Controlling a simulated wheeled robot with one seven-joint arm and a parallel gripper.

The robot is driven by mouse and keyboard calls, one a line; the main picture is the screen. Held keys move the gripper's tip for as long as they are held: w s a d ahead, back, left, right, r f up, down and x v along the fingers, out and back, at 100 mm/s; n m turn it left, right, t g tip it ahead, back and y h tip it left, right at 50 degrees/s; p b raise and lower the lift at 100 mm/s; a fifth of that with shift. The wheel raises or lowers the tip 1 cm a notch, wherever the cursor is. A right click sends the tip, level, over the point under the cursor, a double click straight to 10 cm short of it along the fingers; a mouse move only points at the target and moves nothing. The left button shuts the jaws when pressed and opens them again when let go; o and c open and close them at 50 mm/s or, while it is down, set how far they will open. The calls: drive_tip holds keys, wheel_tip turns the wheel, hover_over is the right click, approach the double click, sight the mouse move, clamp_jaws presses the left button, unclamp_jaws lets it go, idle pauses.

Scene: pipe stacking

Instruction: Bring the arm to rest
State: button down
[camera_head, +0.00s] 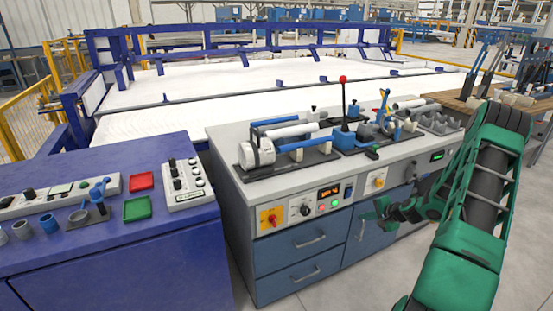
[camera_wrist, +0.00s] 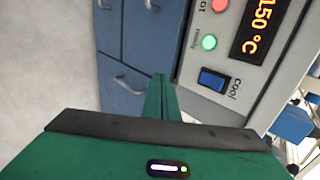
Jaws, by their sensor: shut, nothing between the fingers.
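My green arm comes in from the right in the head view, and my gripper (camera_head: 372,212) is in front of the grey-topped workbench (camera_head: 225,140), near the upper part of its blue front. In the wrist view my gripper (camera_wrist: 160,78) shows as green fingers close together, with nothing between them. The workbench front lies beyond it there, with a blue "COOL" switch (camera_wrist: 213,80), a green lamp (camera_wrist: 209,43) and a "150 °C" display (camera_wrist: 258,30). I cannot tell from the frames whether the fingers touch the bench front.
A white pipe (camera_head: 290,131) lies in a fixture on the workbench, beside a red-knobbed lever (camera_head: 343,80). A wooden table (camera_head: 455,103) is at back right. Grey floor (camera_head: 330,290) is free in front.

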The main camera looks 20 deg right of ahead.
drive_tip(key=s+a+r+n+g, duration=0.35)
drive_tip(key=s+a+r, duration=0.35)
drive_tip(key=r, duration=0.4)
drive_tip(key=s+a+r+n+g, duration=0.3)
drive_tip(key=s+a+r+n, duration=0.2)
drive_tip(key=s+a+r, duration=0.45)
drive_tip(key=s+a+r+g, duration=0.1)
drive_tip(key=s+a+r, duration=0.2)
drive_tip(key=s, duration=0.4)
drive_tip(key=s+a+r+n+g, duration=0.1)
drive_tip(key=s+a+r, duration=0.2)
drive_tip(key=s+r, duration=0.2)
drive_tip(key=s+a+r+n+g, duration=0.1)
drive_tip(key=s+a+r, duration=0.2)
drive_tip(key=s, duration=0.6)
drive_tip(key=shift+s+a+r+h, duration=0.15)
drive_tip(key=shift+a+r+h, duration=0.2)
drive_tip(key=shift+r, duration=0.3)
